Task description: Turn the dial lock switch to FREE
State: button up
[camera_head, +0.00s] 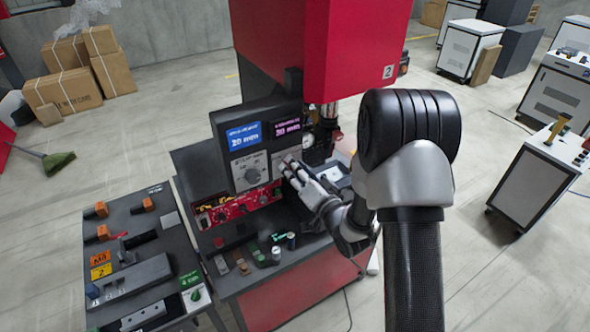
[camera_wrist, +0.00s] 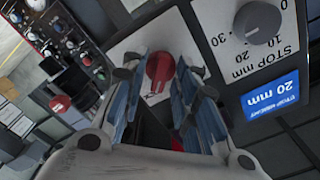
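A red rotary switch (camera_wrist: 160,68) sits on a light panel in the wrist view, its pointer bar roughly upright in the picture. The labels around it are mostly hidden, so its setting cannot be read. My gripper (camera_wrist: 160,85) is open, with its blue-grey fingers spread on either side of the red switch; contact cannot be told. In the head view my gripper (camera_head: 288,167) is at the right side of the control box and hides the switch. A grey dial (camera_wrist: 258,22) with a STOP mm scale is beside it; it also shows in the head view (camera_head: 252,175).
The control box carries a blue display (camera_head: 244,135) reading 20 mm and a purple display (camera_head: 287,127). Below is a red panel (camera_head: 240,205) with knobs. A dark bench with orange parts (camera_head: 140,260) stands left. The red machine housing (camera_head: 335,50) is above.

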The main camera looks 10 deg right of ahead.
jog(key=shift+c, duration=1.2)
jog(key=shift+f+n+b, duration=0.1)
jog(key=shift+n+b, duration=0.3)
jog(key=shift+b, duration=0.35)
jog(key=shift+a+n+b, duration=0.2)
jog(key=shift+n+b, duration=8.4)
jog(key=shift+b, duration=4.25)
jog(key=shift+r, duration=0.2)
